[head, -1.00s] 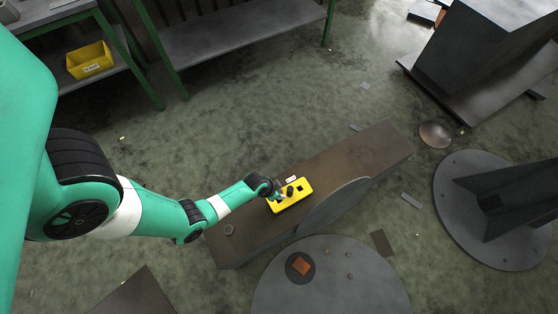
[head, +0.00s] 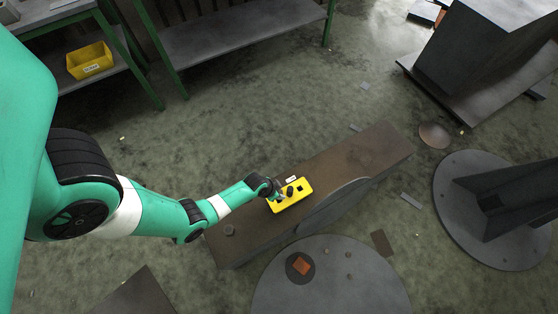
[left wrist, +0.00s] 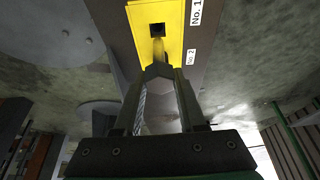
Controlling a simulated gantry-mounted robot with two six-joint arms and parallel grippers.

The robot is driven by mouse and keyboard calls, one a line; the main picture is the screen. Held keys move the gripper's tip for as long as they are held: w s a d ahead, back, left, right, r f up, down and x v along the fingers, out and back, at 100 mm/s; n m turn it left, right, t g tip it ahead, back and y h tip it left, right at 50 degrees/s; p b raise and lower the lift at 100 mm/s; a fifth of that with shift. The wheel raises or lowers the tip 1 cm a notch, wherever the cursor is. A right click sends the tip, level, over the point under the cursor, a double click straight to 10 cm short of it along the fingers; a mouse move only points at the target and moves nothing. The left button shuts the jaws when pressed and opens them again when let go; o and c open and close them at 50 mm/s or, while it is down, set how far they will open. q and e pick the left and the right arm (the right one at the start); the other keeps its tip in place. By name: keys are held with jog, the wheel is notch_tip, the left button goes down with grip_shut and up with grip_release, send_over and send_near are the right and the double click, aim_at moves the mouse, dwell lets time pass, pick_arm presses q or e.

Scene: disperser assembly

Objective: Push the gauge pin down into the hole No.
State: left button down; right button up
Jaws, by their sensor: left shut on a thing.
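A yellow gauge block (head: 302,198) lies on the brown bench top and shows a dark square hole. In the left wrist view the yellow block (left wrist: 173,18) is close ahead, with its square hole (left wrist: 157,30) just beyond my fingertips. Labels reading No. 1 (left wrist: 196,12) and No. 2 (left wrist: 191,57) sit beside the block. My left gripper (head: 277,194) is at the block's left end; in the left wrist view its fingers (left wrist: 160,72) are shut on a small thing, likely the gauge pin. The pin is mostly hidden, and I cannot tell how deep it sits.
The brown bench (head: 366,152) is clear to the right of the block. A round grey table (head: 330,285) with an orange piece (head: 301,266) stands in front. A yellow bin (head: 90,60) is on the shelf at the upper left.

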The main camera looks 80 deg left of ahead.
pick_arm(q)
jog(key=shift+f, duration=0.15)
jog(key=shift+f+b, duration=0.35)
jog(key=shift+b, duration=0.15)
jog(key=shift+f+b, duration=3.05)
jog(key=shift+f, duration=0.25)
jog(key=shift+c, duration=2)
grip_release()
jog(key=p+v, duration=0.8)
jog(key=v, duration=0.3)
jog(key=shift+r, duration=0.3)
